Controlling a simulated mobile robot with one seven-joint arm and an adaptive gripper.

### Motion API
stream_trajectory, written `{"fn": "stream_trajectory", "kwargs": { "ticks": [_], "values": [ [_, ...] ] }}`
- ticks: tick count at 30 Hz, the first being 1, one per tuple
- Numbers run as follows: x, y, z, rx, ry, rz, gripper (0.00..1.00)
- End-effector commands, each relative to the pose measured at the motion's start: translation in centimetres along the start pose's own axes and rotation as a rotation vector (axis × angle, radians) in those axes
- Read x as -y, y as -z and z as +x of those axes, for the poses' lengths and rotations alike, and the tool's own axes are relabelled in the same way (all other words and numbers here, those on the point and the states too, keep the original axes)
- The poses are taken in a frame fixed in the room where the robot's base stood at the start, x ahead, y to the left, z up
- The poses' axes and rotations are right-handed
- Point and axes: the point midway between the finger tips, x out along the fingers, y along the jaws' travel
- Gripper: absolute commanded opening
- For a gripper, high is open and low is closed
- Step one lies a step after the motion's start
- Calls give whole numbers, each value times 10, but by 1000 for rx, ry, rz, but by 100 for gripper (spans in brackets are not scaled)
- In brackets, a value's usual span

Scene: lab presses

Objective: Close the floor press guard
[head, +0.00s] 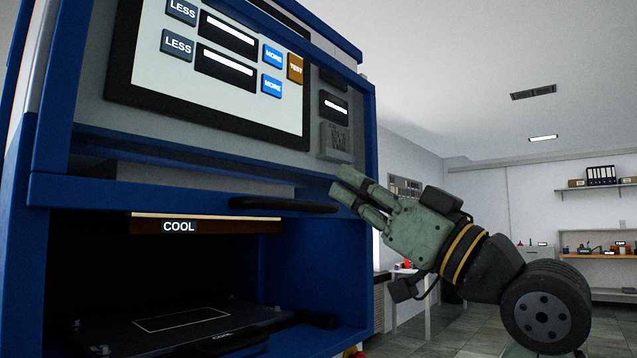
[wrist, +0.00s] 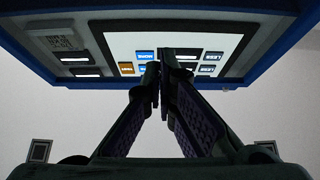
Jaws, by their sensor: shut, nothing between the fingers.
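The blue floor press (head: 52,240) fills the left of the head view. A blue crossbar runs across its front, with a dark horizontal handle (head: 283,204) at the right part; this looks like the guard in its raised position. The chamber below the bar is open, showing an upper plate labelled COOL and a dark lower platen (head: 95,335). My gripper (head: 343,182) is shut and empty, its tips just right of and slightly above the handle's end. The wrist view shows my gripper's fingers (wrist: 160,68) together before the press's screen; the handle is not seen there.
The press's control screen (head: 215,95) and a small side panel (head: 336,140) are above the handle. Free room lies to the right over the tiled floor. Shelves (head: 610,187) with binders and a bench stand far off at the right.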

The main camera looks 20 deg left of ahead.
Motion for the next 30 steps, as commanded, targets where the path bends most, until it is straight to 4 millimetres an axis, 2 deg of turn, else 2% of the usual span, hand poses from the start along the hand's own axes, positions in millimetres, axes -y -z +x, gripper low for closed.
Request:
{"fn": "stream_trajectory", "kwargs": {
  "ticks": [5, 15, 18, 21, 30],
  "values": [
    [1, 2, 29, 2, 4, 2, 0],
    [1, 2, 103, 1, 2, 2, 0],
    [-1, -17, 93, 1, -1, 3, 0],
    [-1, -28, 89, 0, -1, 3, 0],
    [1, -40, 84, -1, 1, 0, 0]
  ]
}}
